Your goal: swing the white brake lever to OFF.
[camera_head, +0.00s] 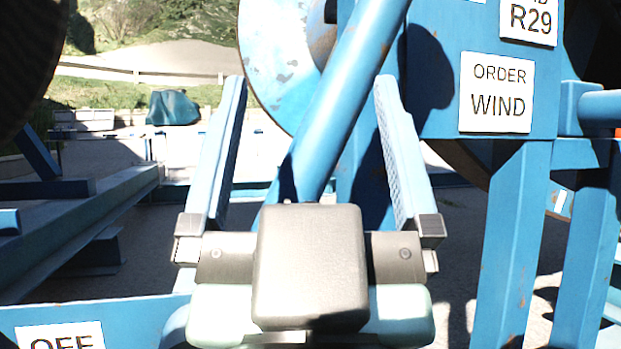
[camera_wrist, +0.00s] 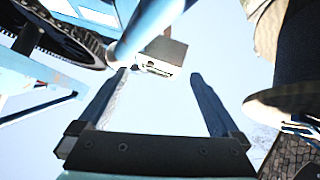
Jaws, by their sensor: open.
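My gripper (camera_head: 312,80) is open, its two blue fingers spread wide and pointing away. A thick blue tube (camera_head: 345,105) slants through the space between the fingers in the head view; I cannot tell how near it is to them. In the wrist view my gripper (camera_wrist: 159,74) has a pale blue tube (camera_wrist: 146,30) beyond it, passing near the left fingertip, with a small box (camera_wrist: 165,53) beside it. I cannot make out a white lever in either view. A white OFF sign (camera_head: 60,338) is at the lower left, cut by the picture edge.
A blue frame (camera_head: 515,235) on the right bears white signs reading ORDER WIND (camera_head: 496,92) and R29 (camera_head: 530,18). A large blue reel disc (camera_head: 280,60) stands behind the fingers. Blue beams (camera_head: 75,240) lie at the left. A covered teal object (camera_head: 172,107) stands far off.

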